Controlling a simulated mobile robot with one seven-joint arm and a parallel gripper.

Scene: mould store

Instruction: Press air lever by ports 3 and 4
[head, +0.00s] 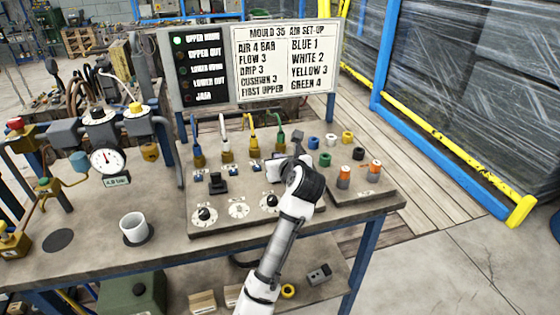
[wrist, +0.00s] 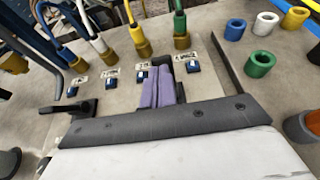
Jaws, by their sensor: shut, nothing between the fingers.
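My gripper (wrist: 158,72) is shut and empty, its purple fingers pointing at the labelled ports in the wrist view. In the head view my gripper (head: 279,166) is over the right part of the panel, by the yellow and green hoses. A dark part shows just beside and behind the fingers; it may be the lever by ports 3 and 4, but the fingers mostly hide it, and I cannot tell whether they touch. The other black lever (head: 217,184) stands near ports 1 and 2, and also shows in the wrist view (wrist: 70,108). Blue, white, yellow (head: 253,143) and green (head: 279,140) hoses stand in brass fittings.
The sign (head: 285,62) reads "Mould 35 air set-up"; the green lamp (head: 179,41) by "Upper down" is lit. Dials (head: 205,215) line the panel front. Coloured rings (head: 325,160) sit on the right tray. A white cup (head: 134,228) and a gauge (head: 108,162) are left.

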